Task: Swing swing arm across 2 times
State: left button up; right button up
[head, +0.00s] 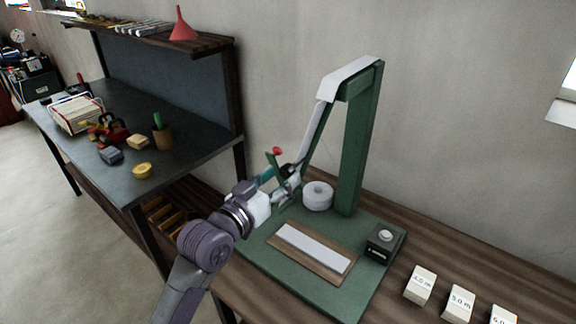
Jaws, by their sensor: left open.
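A green machine stands on a wooden table, with a tall green post (359,150) rising from its base plate (345,296). A pale, light-grey strip or arm (313,135) slopes down from the top of the post toward the left. A green lever with a red knob (277,151) stands at its lower end; I cannot tell which of these parts is the swing arm. My left gripper (290,178) is at the lever, by the lower end of the pale strip. Its fingers are small and partly hidden, and contact is unclear. My right gripper does not show.
A white roll (318,196) stands behind a wooden board with a white strip (314,249). A black box with a round knob (382,244) sits at the right of the base. Labelled blocks (420,285) line the right front. A dark workbench (190,157) with tools stands left.

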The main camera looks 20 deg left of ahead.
aim_at(284, 174)
pick_arm(q)
jog(key=shift+x, duration=1.7)
jog(key=shift+s, duration=0.1)
grip_shut()
